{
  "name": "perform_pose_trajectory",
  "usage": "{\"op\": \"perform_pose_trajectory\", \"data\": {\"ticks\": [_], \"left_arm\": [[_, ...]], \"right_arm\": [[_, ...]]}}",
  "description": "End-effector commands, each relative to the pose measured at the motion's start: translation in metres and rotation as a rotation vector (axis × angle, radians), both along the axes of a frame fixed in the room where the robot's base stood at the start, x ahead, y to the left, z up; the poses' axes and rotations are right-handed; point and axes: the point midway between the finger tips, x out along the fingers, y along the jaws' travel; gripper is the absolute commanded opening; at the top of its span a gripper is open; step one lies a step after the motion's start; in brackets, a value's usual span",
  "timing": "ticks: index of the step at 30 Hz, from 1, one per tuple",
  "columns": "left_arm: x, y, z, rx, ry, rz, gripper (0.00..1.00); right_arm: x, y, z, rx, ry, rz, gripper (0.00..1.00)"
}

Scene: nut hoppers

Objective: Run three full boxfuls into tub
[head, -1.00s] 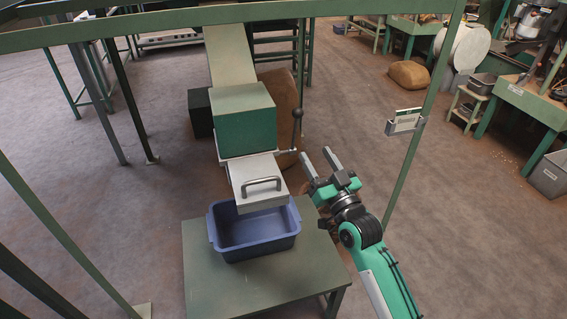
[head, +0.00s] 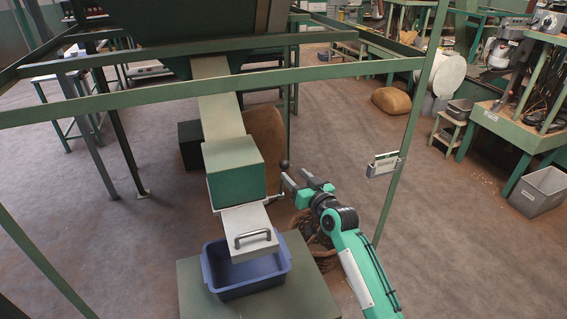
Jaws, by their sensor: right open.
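The blue tub (head: 246,291) stands on a low green table (head: 310,298) under the chute's mouth. Its visible inside looks empty; its back part is hidden. Above it is a pale metal gate piece (head: 243,222) with a grey handle (head: 252,237). Behind that is the green box (head: 234,176), fed by a sloping pale chute (head: 219,105). A lever with a dark ball knob (head: 284,163) stands upright at the box's right side. My right gripper (head: 289,181) is open at the lever, just below the knob; I cannot tell whether it touches. My left gripper is out of view.
A green frame post (head: 405,140) with a small card holder (head: 384,164) stands right of my right arm. A wicker basket (head: 316,243) sits partly behind that arm, and a brown sack (head: 265,138) behind the box. Open floor lies left.

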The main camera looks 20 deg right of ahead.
Motion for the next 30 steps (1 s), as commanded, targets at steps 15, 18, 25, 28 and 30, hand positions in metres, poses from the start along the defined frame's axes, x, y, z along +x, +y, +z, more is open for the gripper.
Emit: {"op": "perform_pose_trajectory", "data": {"ticks": [15,18,25,28,30], "left_arm": [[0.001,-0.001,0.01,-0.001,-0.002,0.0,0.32],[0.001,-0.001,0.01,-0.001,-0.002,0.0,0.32],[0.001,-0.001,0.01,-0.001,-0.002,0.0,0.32],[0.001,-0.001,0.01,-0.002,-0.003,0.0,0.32],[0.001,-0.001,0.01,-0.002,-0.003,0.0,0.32]], "right_arm": [[0.068,0.016,0.001,0.0,-0.001,0.0,0.52],[0.072,0.017,0.0,0.0,-0.001,0.0,0.52],[0.072,0.017,0.0,0.0,-0.001,0.0,0.52],[0.072,0.017,0.0,0.0,-0.001,0.0,0.42],[0.072,0.017,0.0,0.0,-0.001,0.0,0.28]]}}
